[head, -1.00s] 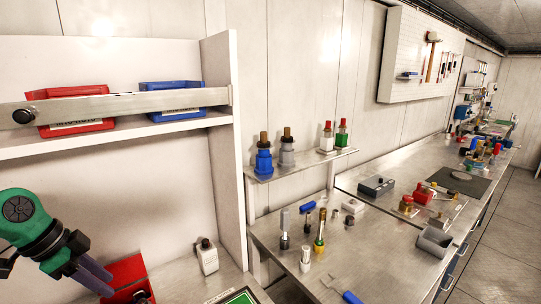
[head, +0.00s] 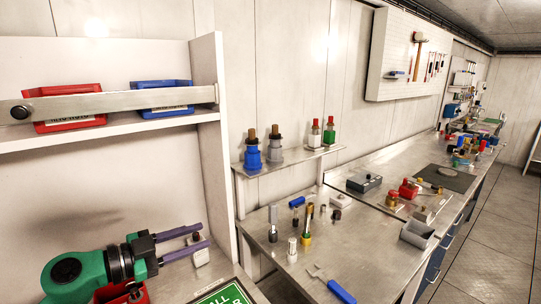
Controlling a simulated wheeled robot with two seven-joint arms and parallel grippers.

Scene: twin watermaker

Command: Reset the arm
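My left arm is green and black and comes in at the lower left of the head view. Its gripper (head: 190,243) has two purple fingers that point right and stand apart, with nothing held between them. The fingers show in front of a small white bottle (head: 200,258) on the lower surface; whether they touch it cannot be told. A red bin (head: 137,296) is partly hidden below the wrist. My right gripper is not in view.
A shelf with a metal rail (head: 120,102) holds a red bin (head: 66,91) and a blue bin (head: 163,86) above the arm. A white side panel (head: 220,150) stands right of the gripper. Several bottles and tools stand on the metal bench (head: 340,250).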

